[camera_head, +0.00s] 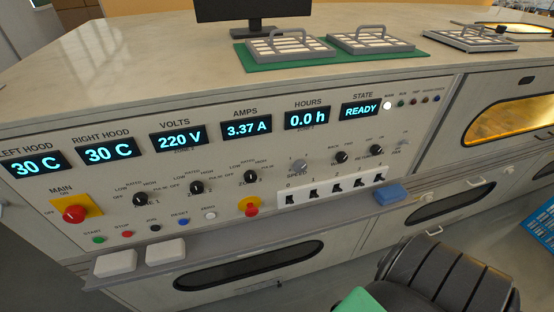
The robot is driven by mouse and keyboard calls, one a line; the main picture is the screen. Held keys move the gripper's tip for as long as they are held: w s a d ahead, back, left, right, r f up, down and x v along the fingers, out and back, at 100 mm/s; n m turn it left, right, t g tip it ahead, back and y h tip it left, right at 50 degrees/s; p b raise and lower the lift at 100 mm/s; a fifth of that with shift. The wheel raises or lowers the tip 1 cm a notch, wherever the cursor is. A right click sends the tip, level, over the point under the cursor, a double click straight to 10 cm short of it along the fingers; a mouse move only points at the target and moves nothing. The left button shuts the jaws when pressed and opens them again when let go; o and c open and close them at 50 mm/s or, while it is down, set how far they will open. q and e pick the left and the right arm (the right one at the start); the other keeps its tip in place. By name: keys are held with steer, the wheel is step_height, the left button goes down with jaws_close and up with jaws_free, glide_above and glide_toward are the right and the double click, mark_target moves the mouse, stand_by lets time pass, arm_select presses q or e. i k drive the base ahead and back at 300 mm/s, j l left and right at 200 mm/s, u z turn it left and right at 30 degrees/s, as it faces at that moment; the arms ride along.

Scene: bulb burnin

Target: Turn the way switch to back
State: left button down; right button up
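The way switch (341,157) is a small black rotary knob on the sloping front panel (120,195), right of the speed knob (299,166) and left of the return knob (376,150). A small label that seems to read BACK stands at its upper left, and another label at its upper right. The knob is too small to tell which label its pointer faces. Neither of my grippers shows in the head view, and nothing touches the switch.
Below the switch is a white strip of numbered black rocker switches (333,188). A blue block (390,195) and two white blocks (115,263) lie on the ledge. A dark ribbed object (445,275) fills the lower right. The space before the panel's middle is clear.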

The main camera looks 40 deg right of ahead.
mark_target(341, 157)
steer(key=z, duration=1.7)
steer(key=k+l, duration=0.05)
